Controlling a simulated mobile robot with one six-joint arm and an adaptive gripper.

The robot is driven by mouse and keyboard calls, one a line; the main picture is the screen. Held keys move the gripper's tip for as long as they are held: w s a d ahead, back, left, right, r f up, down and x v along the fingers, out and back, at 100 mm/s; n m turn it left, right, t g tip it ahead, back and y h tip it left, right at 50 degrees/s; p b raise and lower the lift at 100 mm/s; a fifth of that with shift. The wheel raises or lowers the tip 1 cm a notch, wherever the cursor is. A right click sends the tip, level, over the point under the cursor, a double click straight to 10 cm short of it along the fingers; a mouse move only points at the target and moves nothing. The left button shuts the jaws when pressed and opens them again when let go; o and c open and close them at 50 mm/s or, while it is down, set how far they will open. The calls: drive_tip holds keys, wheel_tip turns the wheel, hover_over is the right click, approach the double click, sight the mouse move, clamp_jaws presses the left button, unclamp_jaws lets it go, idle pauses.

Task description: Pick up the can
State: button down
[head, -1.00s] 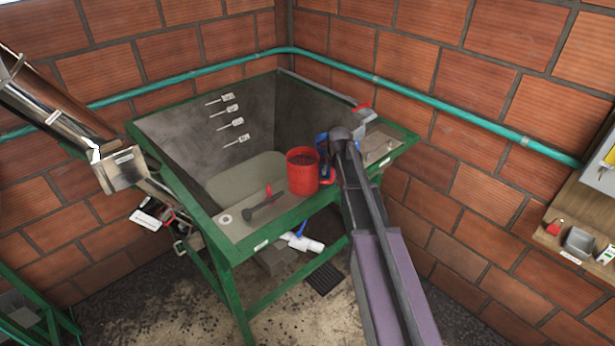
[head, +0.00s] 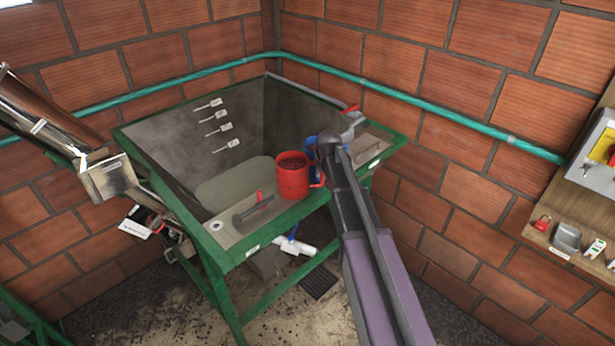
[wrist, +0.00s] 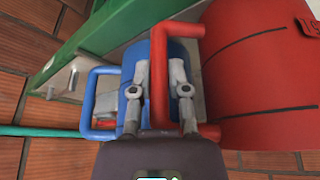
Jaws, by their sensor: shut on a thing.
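The red can (head: 292,178), with a side handle and a dark inside, is upright at the front ledge of the green-framed hopper in the head view. In the wrist view the red can (wrist: 262,75) fills the right side, with its handle (wrist: 160,75) between my fingers. My gripper (wrist: 160,70) is shut on this handle. In the head view my gripper (head: 321,168) is mostly hidden by my arm. A blue can or mug (wrist: 100,115) with a handle is just behind the red handle. I cannot tell whether the red can touches the ledge.
The green-framed hopper (head: 295,212) has a deep open basin. A dark tool (head: 253,208) lies on its ledge, left of the red can. Several white tags (head: 226,128) hang on the inner wall. Brick walls close in behind.

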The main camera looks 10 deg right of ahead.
drive_tip(key=shift+r, duration=0.2)
wheel_tip(320, 180, up, 3)
drive_tip(key=p, duration=0.3)
drive_tip(key=shift+s+r+p, duration=0.1)
drive_tip(key=shift+r+p, duration=0.15)
drive_tip(key=shift+p, duration=0.25)
drive_tip(key=s+d, duration=0.2)
drive_tip(key=s, duration=0.5)
drive_tip(key=s+d+r+p, duration=0.1)
drive_tip(key=s+d, duration=0.2)
drive_tip(key=s, duration=0.4)
drive_tip(key=shift+s+d, duration=0.25)
drive_tip(key=shift+s, duration=0.15)
drive_tip(key=shift+f, duration=0.1)
